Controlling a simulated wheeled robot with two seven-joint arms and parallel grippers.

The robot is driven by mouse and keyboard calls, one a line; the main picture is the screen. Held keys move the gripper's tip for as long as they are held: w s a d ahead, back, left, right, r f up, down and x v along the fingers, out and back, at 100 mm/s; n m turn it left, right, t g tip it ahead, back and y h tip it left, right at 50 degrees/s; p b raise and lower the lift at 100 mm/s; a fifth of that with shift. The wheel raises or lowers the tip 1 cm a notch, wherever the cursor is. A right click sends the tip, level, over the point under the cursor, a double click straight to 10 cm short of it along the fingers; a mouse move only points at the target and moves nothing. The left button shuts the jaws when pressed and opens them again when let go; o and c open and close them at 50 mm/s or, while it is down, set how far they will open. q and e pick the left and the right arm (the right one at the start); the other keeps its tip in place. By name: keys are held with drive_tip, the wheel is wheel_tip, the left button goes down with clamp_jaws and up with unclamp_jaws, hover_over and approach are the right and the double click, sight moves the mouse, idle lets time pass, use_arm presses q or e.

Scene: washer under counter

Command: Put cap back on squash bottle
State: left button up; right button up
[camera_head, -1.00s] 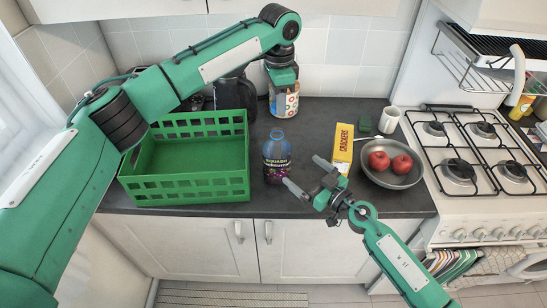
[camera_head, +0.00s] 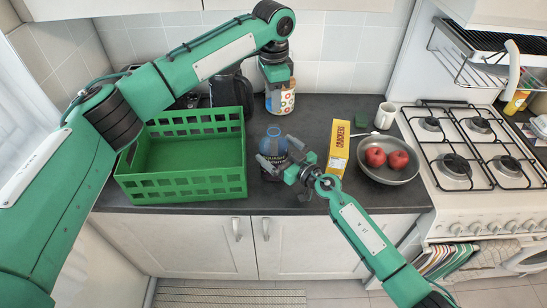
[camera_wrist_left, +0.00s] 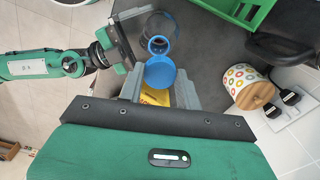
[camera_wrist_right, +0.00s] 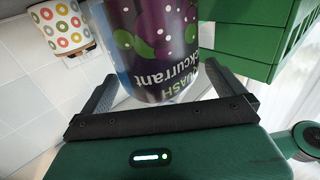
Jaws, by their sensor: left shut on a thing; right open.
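The squash bottle (camera_head: 272,148), with a blue top and dark blackcurrant label, stands upright on the counter. Its open blue neck (camera_wrist_left: 158,44) shows in the left wrist view. The blue cap (camera_wrist_left: 160,73) is held between the fingers of my left gripper (camera_wrist_left: 160,90), apart from the bottle. In the head view my left gripper (camera_head: 278,74) is up behind the bottle, near the wall, and its cap is not visible. My right gripper (camera_head: 279,156) is open at the bottle's front, a finger to each side. The bottle's label (camera_wrist_right: 155,40) fills the space ahead of it in the right wrist view.
A green crate (camera_head: 180,190) stands left of the bottle. A yellow cracker box (camera_head: 339,146) and a pan (camera_head: 392,178) with two red apples are on the right, beside the hob (camera_head: 470,150). A spotted jar (camera_head: 281,100) stands behind.

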drive_tip(key=shift+x, duration=1.15)
drive_tip(key=shift+c, duration=0.2)
drive_tip(key=c, duration=1.3)
use_arm(q)
hover_over(273, 127)
drive_tip(key=shift+f, duration=2.55)
use_arm(e)
drive_tip(key=shift+o, duration=0.2)
use_arm(q)
drive_tip(key=shift+f, duration=0.85)
drive_tip(key=shift+f, duration=0.55)
